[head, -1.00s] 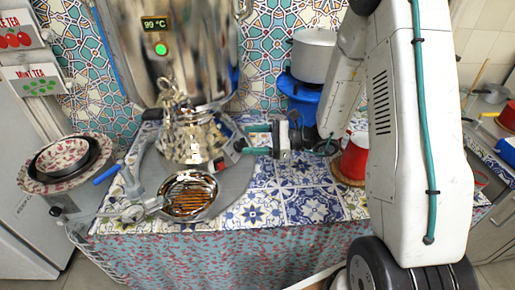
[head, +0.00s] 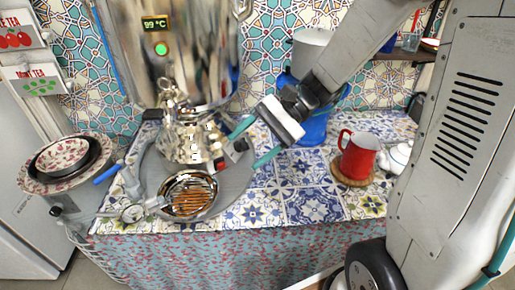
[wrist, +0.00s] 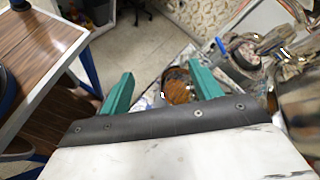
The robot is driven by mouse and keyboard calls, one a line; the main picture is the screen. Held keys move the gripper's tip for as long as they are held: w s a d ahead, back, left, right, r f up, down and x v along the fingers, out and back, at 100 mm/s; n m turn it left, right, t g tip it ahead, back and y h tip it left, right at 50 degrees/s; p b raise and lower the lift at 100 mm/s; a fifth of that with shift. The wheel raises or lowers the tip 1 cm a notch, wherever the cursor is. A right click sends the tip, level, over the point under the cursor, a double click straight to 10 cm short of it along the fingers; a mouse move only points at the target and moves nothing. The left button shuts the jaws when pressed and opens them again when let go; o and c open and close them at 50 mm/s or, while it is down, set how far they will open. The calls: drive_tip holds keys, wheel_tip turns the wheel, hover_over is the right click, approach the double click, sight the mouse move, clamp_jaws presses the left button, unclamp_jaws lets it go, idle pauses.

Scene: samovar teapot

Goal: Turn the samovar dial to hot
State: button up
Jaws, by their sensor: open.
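The samovar (head: 190,50) is a large shiny metal urn at the upper left of the head view. Its display (head: 155,23) reads 99 °C above a lit green light (head: 161,49). A metal teapot (head: 193,142) stands in front of its lower body. A small red and black part (head: 240,146) lies beside the teapot; I cannot tell whether it is the dial. My gripper (head: 242,151) is open and empty, with its teal fingers on either side of that part in the picture. Contact cannot be told. In the wrist view, my gripper (wrist: 162,72) shows a gap between its fingers.
A metal bowl with a grate (head: 188,196) sits in front of the teapot. A red mug (head: 358,157) stands on a round mat, with a white teapot (head: 396,158) right of it. A pot (head: 309,52) stands behind my gripper. The tiled counter's front middle (head: 312,206) is clear.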

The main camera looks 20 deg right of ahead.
drive_tip(key=shift+s+d+r+n+g+h, duration=0.2)
drive_tip(key=shift+s+n+h, duration=0.25)
drive_tip(key=shift+s, duration=0.3)
drive_tip(key=shift+s+a+r+n+g+h, duration=0.1)
drive_tip(key=shift+s+r+n+h, duration=0.3)
drive_tip(key=shift+s, duration=0.35)
drive_tip(key=shift+f, duration=0.2)
drive_tip(key=s+d+r+n+t+h, duration=0.3)
drive_tip(key=s+d+r+n+h, duration=0.2)
drive_tip(key=s+d+n+h, duration=0.3)
drive_tip(key=shift+s+d+r+t+h, duration=0.2)
drive_tip(key=shift+s+d+t+h, duration=0.2)
drive_tip(key=shift+s+d+h, duration=1.25)
drive_tip(key=shift+s+a+y, duration=0.3)
drive_tip(key=shift+s+a, duration=0.2)
drive_tip(key=shift+a, duration=0.2)
